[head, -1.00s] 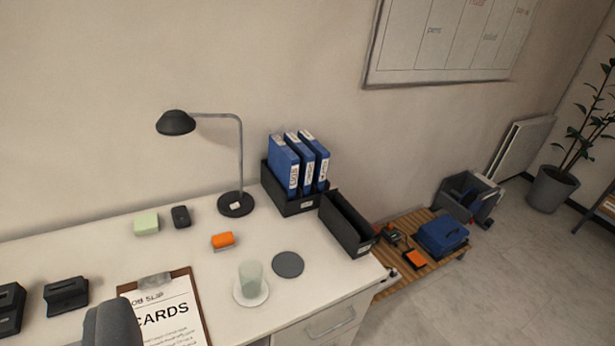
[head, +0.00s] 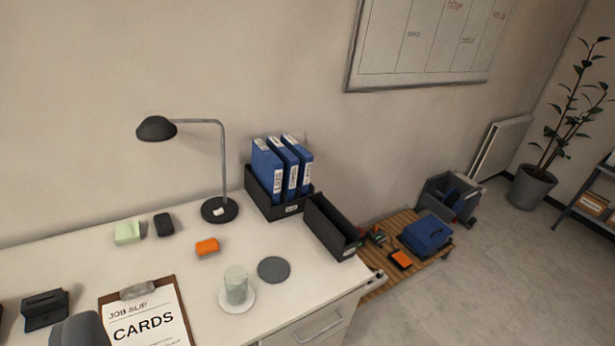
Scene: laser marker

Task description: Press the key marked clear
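No key marked clear shows in the head view, and no laser marker can be made out. A clipboard (head: 148,318) with a job slip reading CARDS lies at the front left of the white desk (head: 205,285). A grey rounded shape (head: 80,330) at the bottom edge covers part of the desk beside the clipboard; I cannot tell what it is. My gripper's fingers do not show.
A black desk lamp (head: 220,210), a glass (head: 236,285) on a white saucer, a dark round coaster (head: 273,270), an orange block (head: 207,247) and blue binders (head: 284,168) stand on the desk. A low slatted bench (head: 378,284) and open floor lie right.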

